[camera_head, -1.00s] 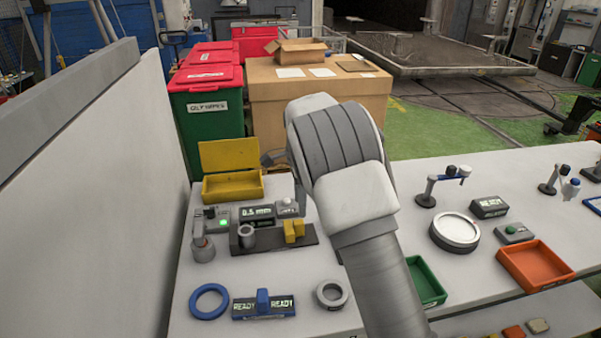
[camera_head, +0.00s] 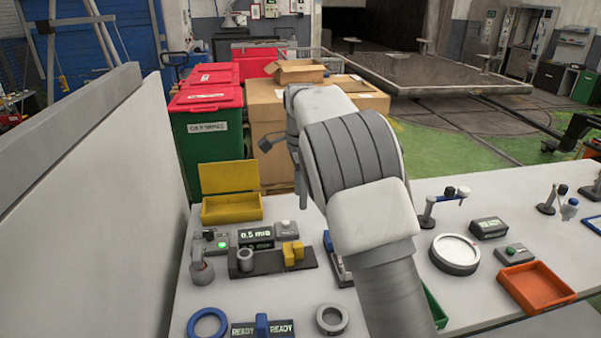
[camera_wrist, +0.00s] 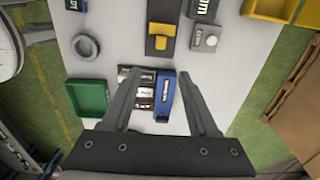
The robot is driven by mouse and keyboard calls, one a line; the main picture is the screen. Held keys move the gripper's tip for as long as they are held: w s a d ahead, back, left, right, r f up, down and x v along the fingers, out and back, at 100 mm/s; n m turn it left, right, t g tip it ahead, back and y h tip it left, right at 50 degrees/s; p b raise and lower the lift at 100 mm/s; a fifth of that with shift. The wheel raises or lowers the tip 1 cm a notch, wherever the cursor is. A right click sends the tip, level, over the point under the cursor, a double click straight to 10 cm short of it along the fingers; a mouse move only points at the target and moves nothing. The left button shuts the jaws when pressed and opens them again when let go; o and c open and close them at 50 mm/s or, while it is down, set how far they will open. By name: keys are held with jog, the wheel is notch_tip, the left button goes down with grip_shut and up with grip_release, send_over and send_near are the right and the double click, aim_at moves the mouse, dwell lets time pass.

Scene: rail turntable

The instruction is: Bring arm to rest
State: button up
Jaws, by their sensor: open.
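My arm reaches up from the bottom of the head view and hides part of the table behind it. My gripper (camera_wrist: 160,100) shows in the wrist view, its two fingers apart. Nothing is held between the fingertips. It hangs above the white table (camera_wrist: 225,85). A blue-sided device (camera_wrist: 165,97) and small dark and white items (camera_wrist: 143,92) show on the table below, between the fingers. In the head view the gripper itself is hidden behind the arm.
A green tray (camera_wrist: 87,97) and a grey ring (camera_wrist: 85,47) lie left in the wrist view. In the head view, a yellow bin (camera_head: 232,208), a blue ring (camera_head: 207,324), a round white dish (camera_head: 455,252) and an orange tray (camera_head: 536,287) stand on the table. A tall grey panel (camera_head: 90,190) borders the left.

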jog(key=s+d+r+n+t+y, duration=0.1)
jog(key=s+d+r+n+t, duration=0.1)
jog(key=s+d+r+n, duration=0.7)
jog(key=s+d+n+t, duration=0.1)
jog(key=s+d+n, duration=0.1)
jog(key=s, duration=1.1)
jog(key=s+d+f+n+t+h, duration=0.1)
jog(key=s+d+n+t, duration=0.1)
jog(key=s, duration=1.1)
jog(key=d+n, duration=0.1)
jog(key=n, duration=0.1)
jog(key=shift+s+d+f+n+t, duration=0.2)
jog(key=shift+d+n+t, duration=0.1)
jog(key=shift+d, duration=0.05)
